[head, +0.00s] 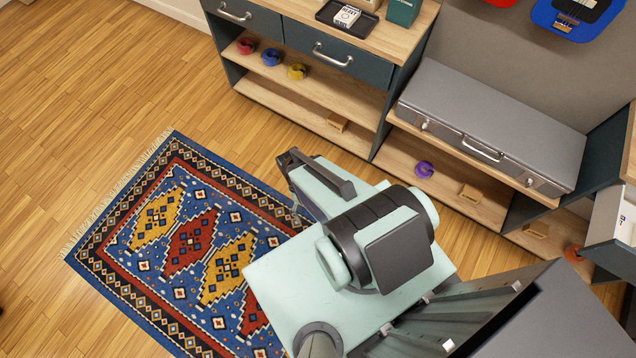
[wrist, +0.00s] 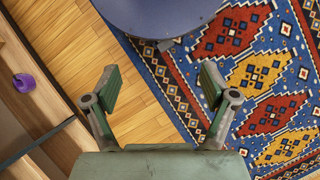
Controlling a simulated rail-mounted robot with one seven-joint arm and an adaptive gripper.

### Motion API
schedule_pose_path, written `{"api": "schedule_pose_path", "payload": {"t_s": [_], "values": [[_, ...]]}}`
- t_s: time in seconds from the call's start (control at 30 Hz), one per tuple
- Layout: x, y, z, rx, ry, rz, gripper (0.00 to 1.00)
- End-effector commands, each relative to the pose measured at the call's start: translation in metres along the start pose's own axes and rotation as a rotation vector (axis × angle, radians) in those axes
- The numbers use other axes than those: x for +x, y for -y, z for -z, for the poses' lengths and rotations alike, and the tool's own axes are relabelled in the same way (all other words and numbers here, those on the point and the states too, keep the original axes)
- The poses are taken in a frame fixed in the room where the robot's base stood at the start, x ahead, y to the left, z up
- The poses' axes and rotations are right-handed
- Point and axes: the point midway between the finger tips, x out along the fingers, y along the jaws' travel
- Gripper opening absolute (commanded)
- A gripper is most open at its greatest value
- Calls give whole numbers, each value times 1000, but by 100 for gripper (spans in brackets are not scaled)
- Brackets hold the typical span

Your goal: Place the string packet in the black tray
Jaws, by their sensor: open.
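The black tray (head: 364,29) lies on the wooden top of the drawer cabinet at the top of the head view. A small white packet with dark print (head: 347,16), seemingly the string packet, lies within the tray's rim. My gripper (wrist: 160,88) is open and empty, its two fingers wide apart over the floor in the wrist view. In the head view my arm is above the rug, well away from the tray. Neither the tray nor the packet shows in the wrist view.
A dark green box (head: 405,10) stands right of the tray. Tape rolls (head: 271,57) sit on the shelf below the drawers. A grey case (head: 490,125) lies on the lower cabinet. A round blue-grey surface (wrist: 150,14) shows beyond my fingers above the patterned rug (wrist: 262,75).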

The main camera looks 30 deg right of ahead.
Motion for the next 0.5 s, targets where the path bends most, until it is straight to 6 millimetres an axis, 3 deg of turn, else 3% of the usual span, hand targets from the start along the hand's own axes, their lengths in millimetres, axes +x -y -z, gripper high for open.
{"api": "schedule_pose_path", "payload": {"t_s": [0.03, 0.2, 0.5], "values": [[12, 3, -22, -30, 22, -8, 85], [36, 7, -57, -94, 65, -22, 85], [42, 8, -65, -113, 76, -25, 85]]}}
